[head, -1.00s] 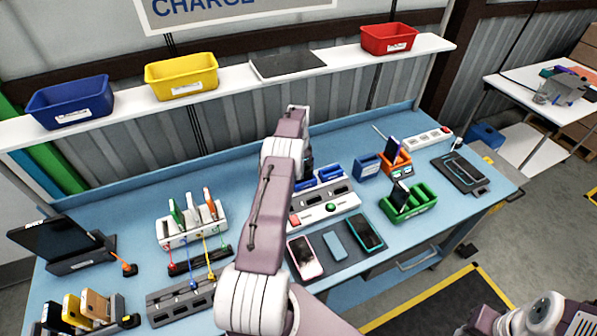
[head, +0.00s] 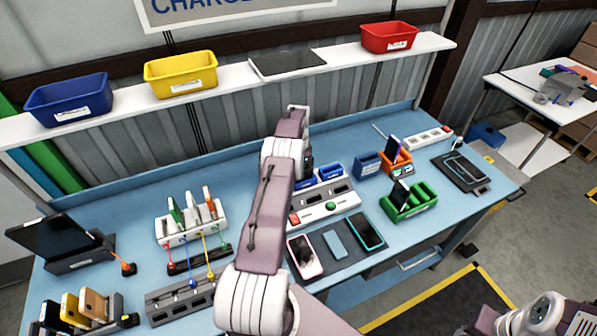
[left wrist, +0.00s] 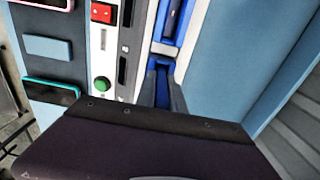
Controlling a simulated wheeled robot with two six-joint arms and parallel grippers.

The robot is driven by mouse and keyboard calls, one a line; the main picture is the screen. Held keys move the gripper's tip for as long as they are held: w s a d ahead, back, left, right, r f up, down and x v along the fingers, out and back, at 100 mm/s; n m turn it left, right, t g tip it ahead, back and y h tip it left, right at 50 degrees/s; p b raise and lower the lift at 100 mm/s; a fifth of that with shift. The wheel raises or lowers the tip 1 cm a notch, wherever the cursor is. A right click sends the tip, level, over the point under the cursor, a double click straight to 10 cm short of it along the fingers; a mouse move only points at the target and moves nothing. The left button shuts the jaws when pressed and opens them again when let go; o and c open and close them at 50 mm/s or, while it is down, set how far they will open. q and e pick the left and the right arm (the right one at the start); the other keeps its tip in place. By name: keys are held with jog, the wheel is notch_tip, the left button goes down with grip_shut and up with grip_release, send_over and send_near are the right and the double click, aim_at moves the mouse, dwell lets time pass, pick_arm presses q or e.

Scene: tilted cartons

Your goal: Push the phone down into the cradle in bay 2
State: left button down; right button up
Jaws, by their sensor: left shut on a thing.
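The grey charging unit (head: 334,203) has a red button, a green button and blue cradles (head: 330,173) along its back. In the left wrist view a blue cradle (left wrist: 162,82) stands just beyond the dark body of my left gripper. My left gripper (head: 307,164) is over the back left of the unit, mostly behind my own arm. I cannot read the bay numbers. My right gripper is out of view.
A pink-edged phone (head: 304,256), a small blue block (head: 335,244) and a teal-edged phone (head: 367,233) lie in front of the unit. A green holder (head: 412,205) and an orange holder (head: 397,165) stand to the right. A white dock (head: 192,232) is at left.

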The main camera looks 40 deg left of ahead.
pick_arm(q)
jog(key=shift+f, duration=0.1)
jog(key=c, duration=0.9)
grip_release()
jog(key=shift+c, duration=0.2)
jog(key=shift+r+p, duration=2.25)
jog(key=shift+r, duration=1.35)
